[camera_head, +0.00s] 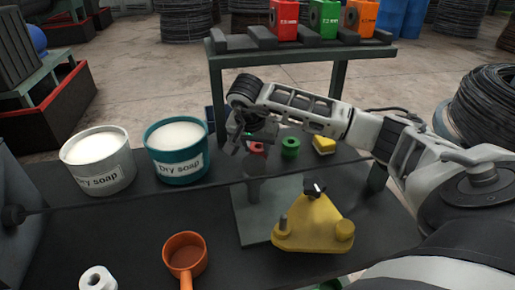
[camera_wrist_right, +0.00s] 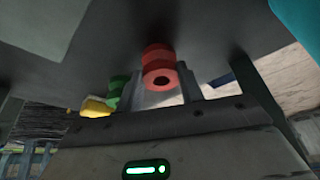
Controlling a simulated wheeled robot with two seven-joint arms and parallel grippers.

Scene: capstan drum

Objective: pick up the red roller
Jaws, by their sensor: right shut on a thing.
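The red roller (camera_head: 258,149) is at the back of the dark table, partly hidden by my right gripper (camera_head: 244,146). In the right wrist view the red roller (camera_wrist_right: 159,68) shows its round end with a dark hole, between the two grey fingers. My right gripper is shut on it. I cannot tell whether the roller is clear of the table. My left gripper is not in view.
A green roller (camera_head: 290,147) and a yellow block (camera_head: 324,145) stand just right. Soap buckets, white (camera_head: 98,163) and teal (camera_head: 179,154), stand left. A yellow bracket (camera_head: 313,229) and an orange ladle (camera_head: 185,257) are in front. A raised shelf (camera_head: 300,46) stands behind.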

